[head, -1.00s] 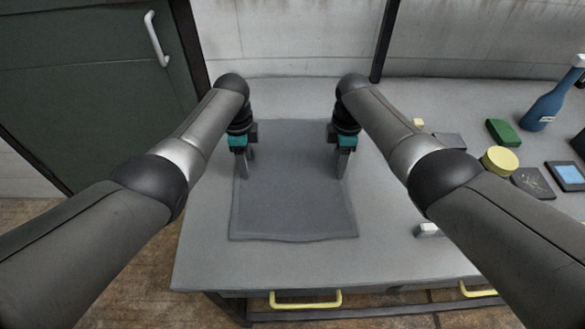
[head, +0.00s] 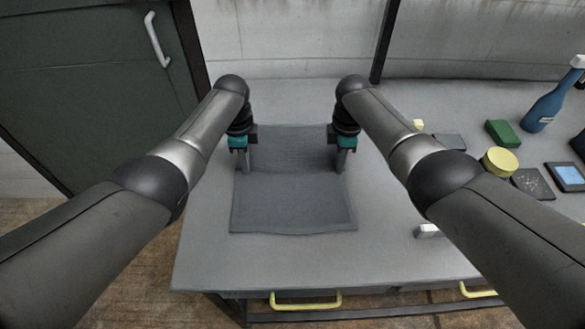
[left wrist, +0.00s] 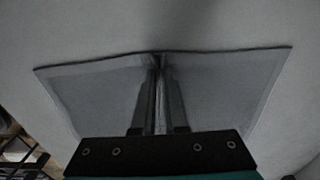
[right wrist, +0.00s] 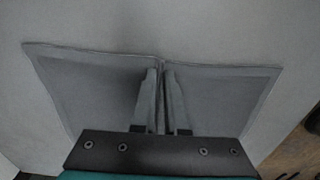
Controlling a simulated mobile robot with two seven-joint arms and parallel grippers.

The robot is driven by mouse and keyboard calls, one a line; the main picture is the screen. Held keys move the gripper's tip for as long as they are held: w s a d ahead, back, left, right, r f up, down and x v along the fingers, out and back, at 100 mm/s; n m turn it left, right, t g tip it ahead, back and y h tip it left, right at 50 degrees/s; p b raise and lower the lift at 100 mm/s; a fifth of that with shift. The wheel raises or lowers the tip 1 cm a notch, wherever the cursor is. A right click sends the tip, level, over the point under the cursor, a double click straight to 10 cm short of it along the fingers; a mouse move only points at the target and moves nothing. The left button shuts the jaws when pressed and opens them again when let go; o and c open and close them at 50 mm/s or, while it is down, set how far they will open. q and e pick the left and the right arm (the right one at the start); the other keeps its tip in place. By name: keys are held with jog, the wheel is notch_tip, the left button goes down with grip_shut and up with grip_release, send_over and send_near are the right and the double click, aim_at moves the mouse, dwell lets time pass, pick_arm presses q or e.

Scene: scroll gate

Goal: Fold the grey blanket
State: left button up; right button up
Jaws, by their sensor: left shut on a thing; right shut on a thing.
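The grey blanket (head: 292,207) lies on the grey table below my two arms. A raised crease runs across its middle from side to side, between the grippers. My left gripper (head: 248,166) is shut on the blanket at its left edge, at the crease. My right gripper (head: 342,166) is shut on it at the right edge, level with the left. In the left wrist view the blanket (left wrist: 215,85) spreads to both sides of the pinched ridge. The right wrist view shows the blanket (right wrist: 225,90) likewise, gathered between the fingers.
On the right of the table (head: 210,255) are a blue bottle (head: 548,106), a green block (head: 503,133), a yellow round thing (head: 500,161) and a dark device with a blue screen (head: 569,174). A small white object (head: 427,230) lies near my right arm. The table's front left is clear.

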pick_arm(q)
grip_shut()
pick_arm(e)
grip_shut()
